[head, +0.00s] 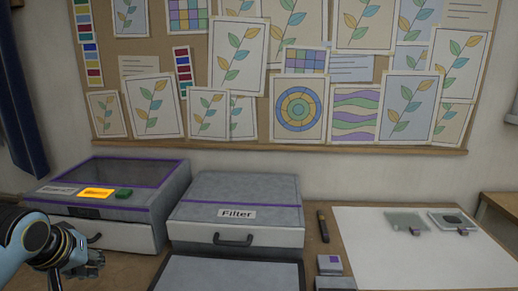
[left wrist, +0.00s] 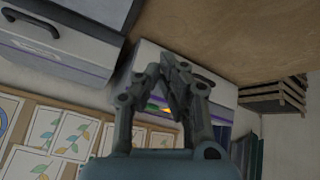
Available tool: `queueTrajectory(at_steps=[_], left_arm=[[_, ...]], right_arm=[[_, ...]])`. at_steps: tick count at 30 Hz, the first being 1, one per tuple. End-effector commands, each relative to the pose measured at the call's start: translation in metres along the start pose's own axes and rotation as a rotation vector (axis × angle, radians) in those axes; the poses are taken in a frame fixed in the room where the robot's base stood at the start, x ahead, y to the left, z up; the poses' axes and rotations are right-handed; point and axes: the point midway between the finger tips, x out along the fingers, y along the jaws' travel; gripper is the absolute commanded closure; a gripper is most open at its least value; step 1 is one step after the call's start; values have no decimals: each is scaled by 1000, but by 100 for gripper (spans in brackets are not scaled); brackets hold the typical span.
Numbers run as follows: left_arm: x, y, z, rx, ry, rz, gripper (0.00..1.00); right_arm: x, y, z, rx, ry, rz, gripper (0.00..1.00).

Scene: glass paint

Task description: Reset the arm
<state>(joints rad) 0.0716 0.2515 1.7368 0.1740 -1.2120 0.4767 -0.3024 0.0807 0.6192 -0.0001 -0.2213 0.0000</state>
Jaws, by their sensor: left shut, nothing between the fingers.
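My left gripper (head: 97,262) is at the lower left of the head view, in front of the left grey box with a dark window top (head: 132,170). It is shut with nothing in it. In the left wrist view the closed fingers (left wrist: 172,65) are in the middle, with the box's drawer front and handle behind them. I cannot tell whether it touches the box. My right gripper is not in view.
A grey box labelled "Filter" (head: 236,190) stands beside the left box. A dark-topped panel (head: 228,275) lies in front. A white sheet (head: 400,255) with two small glass-like plates (head: 408,222) is at right. A pinboard (head: 350,145) hangs behind.

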Motion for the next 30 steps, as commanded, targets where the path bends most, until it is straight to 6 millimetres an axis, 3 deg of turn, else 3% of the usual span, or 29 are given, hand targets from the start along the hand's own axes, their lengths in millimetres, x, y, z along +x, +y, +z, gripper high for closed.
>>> queueTrajectory(at_steps=[1,3,9,15,22,23,24,30], left_arm=[[-11,-2,30,54,-29,-7,100],[-30,-4,64,135,-65,-18,100],[-85,-15,136,311,-149,-39,100],[-132,-25,180,424,-210,-52,100],[-181,-36,213,517,-268,-63,100],[-184,-37,217,526,-273,-63,100],[-167,-39,221,523,-276,-65,100],[-114,-50,242,517,-291,-70,100]], right_arm=[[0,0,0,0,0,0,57],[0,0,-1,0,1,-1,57],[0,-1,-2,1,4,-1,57],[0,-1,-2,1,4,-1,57],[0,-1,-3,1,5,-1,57],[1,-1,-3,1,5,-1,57],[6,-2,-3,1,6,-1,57],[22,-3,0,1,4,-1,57]])
